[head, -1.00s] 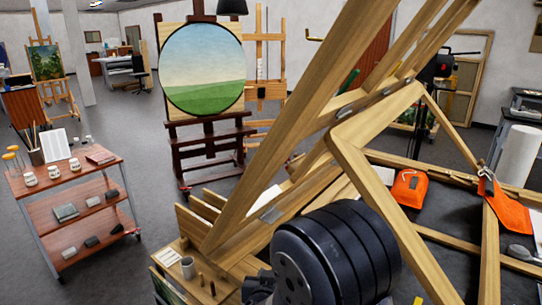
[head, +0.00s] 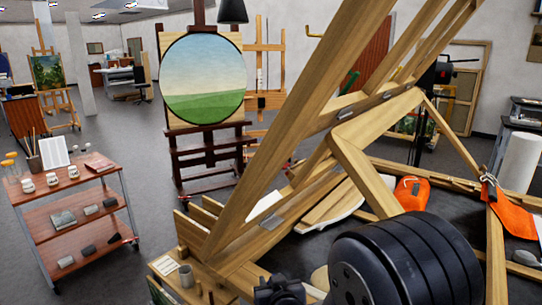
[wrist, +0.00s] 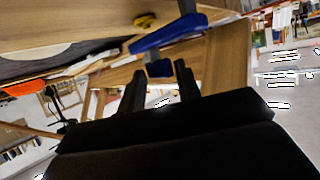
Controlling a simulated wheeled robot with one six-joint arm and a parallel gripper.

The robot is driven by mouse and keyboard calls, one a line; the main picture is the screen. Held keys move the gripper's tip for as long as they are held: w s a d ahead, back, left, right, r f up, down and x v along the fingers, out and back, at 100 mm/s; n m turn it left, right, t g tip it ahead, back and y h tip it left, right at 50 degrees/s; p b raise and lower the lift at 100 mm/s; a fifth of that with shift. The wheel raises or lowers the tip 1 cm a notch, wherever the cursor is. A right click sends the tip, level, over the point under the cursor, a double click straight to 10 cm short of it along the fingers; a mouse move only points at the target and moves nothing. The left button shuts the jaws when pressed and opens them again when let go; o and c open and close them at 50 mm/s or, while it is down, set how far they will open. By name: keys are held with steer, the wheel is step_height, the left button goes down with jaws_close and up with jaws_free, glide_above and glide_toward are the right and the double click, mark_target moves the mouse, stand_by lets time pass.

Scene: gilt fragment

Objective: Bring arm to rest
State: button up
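In the wrist view my gripper (wrist: 160,68) shows two dark fingers standing apart, with nothing held between them. Beyond the fingertips is a blue object (wrist: 168,35) with a smaller blue block (wrist: 159,68) below it, seen in line with the gap and apart from the fingers. The wrist view is tilted. In the head view a thick dark ribbed link of my arm (head: 405,265) fills the lower right, in front of the wooden frame; my gripper does not show there.
A large wooden frame (head: 290,130) slants close across the head view. Behind it is a dark worktop with orange items (head: 412,192). A shelved trolley (head: 75,215) stands left. An easel with a round landscape (head: 204,78) stands behind. Grey floor is clear between trolley and easel.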

steer(key=shift+d+n+g+y+p, duration=0.2)
steer(key=shift+n+g+y+p, duration=0.1)
steer(key=shift+n+y+p, duration=1.05)
